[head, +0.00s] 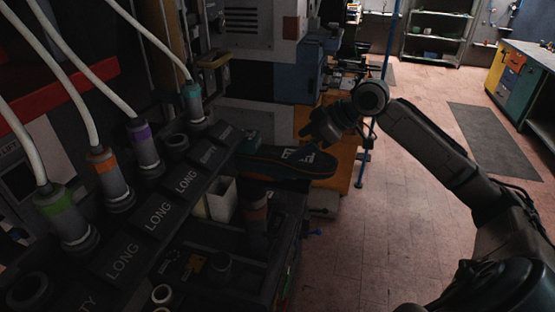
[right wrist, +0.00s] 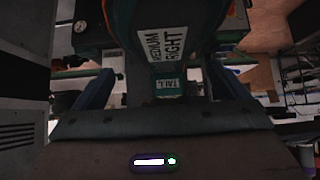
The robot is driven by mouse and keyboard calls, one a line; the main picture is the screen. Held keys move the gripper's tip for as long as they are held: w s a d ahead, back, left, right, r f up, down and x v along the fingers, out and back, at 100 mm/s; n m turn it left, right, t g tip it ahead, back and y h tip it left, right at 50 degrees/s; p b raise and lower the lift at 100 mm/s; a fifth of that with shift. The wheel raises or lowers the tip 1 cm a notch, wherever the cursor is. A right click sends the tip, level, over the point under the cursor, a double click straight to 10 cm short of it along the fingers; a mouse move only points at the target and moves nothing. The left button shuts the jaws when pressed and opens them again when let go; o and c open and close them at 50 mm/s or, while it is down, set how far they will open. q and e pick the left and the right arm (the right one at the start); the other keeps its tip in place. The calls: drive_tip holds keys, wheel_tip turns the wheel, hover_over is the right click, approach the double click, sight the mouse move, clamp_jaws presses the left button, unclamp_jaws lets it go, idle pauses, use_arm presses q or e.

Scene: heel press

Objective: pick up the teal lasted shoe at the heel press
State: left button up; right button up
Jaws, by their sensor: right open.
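My right gripper (head: 318,134) is above the shoe's right part, coming from the right. My left gripper is not in view.
A rack (head: 140,228) with "LONG" and "DUTY" labels holds several hose-fed cylinders at left. A white bin (head: 222,200) stands below the shoe. An orange cabinet (head: 350,168) and blue post (head: 366,150) are close behind my right gripper. Open floor (head: 390,230) lies to the right.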

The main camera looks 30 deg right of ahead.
sight(287, 153)
drive_tip(key=shift+w+a+f, duration=0.35)
drive_tip(key=shift+w+a, duration=0.05)
drive_tip(key=shift+f+p, duration=0.15)
drive_tip(key=shift+p, duration=0.15)
drive_tip(key=shift+w+a+f, duration=0.1)
drive_tip(key=shift+a+f, duration=0.05)
drive_tip(key=shift+a, duration=0.05)
drive_tip(key=p+x, duration=0.2)
drive_tip(key=x, duration=0.1)
drive_tip(key=shift+w+a+f+p, duration=0.1)
drive_tip(key=shift+a+f+p, duration=0.1)
drive_tip(key=shift+f+p, duration=0.1)
drive_tip(key=shift+w+a+f, duration=0.15)
drive_tip(key=shift+w+f, duration=0.05)
drive_tip(key=shift+f, duration=0.2)
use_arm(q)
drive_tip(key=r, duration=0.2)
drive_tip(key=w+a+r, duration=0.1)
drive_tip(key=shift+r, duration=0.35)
use_arm(e)
drive_tip(key=shift+c, duration=0.2)
drive_tip(key=c, duration=1.4)
